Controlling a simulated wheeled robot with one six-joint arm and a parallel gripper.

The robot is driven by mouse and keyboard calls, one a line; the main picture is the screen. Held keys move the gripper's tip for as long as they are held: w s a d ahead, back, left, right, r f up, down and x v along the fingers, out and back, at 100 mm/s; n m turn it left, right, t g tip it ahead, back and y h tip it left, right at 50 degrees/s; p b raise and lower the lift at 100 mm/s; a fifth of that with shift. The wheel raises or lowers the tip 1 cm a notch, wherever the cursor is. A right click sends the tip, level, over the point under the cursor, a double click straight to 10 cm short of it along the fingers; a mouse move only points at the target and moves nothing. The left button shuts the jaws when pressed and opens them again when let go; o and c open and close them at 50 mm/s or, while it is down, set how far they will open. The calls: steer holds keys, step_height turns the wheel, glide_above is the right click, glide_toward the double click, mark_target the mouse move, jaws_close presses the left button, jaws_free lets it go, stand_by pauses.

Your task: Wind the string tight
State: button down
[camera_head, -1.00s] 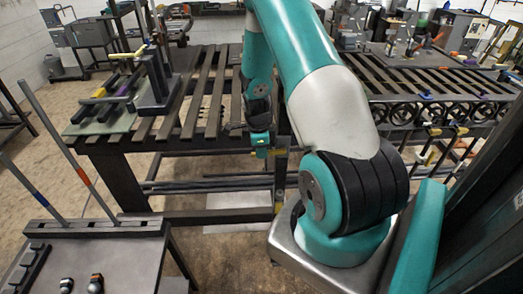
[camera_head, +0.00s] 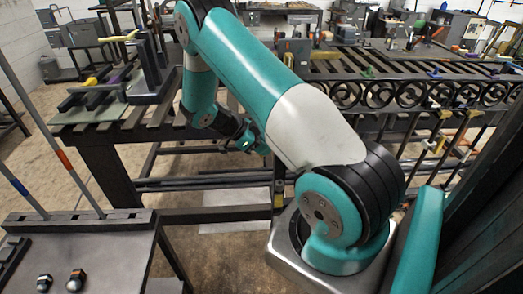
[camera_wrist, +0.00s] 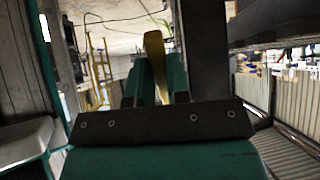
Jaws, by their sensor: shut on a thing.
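My gripper (camera_head: 256,142) is low in front of the slatted bench in the head view, partly hidden by my own arm. In the wrist view its teal fingers (camera_wrist: 153,82) are shut on an upright yellow handle-like piece (camera_wrist: 154,48). What the lower end of this piece joins is hidden behind the gripper. The dark gate with scroll rings (camera_head: 395,93) lies along the long bench at the right. I cannot make out any string in either view.
Clamps with yellow and orange handles (camera_head: 440,115) hang along the gate's front edge. A dark bench (camera_head: 85,255) with two upright rods stands at the near left. The slatted bench (camera_head: 105,140) holds a dark upright fixture (camera_head: 150,70). Floor shows between the benches.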

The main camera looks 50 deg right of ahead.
steer(key=shift+s+d+f+g+h+b, duration=0.1)
steer(key=shift+s+f+g+h+b, duration=0.1)
steer(key=shift+g+h+b, duration=0.15)
stand_by(0.3)
steer(key=c, duration=1.1)
jaws_free()
steer(key=shift+w, duration=0.15)
steer(key=p+v, duration=0.2)
steer(key=v, duration=1.5)
steer(key=shift+r, duration=0.2)
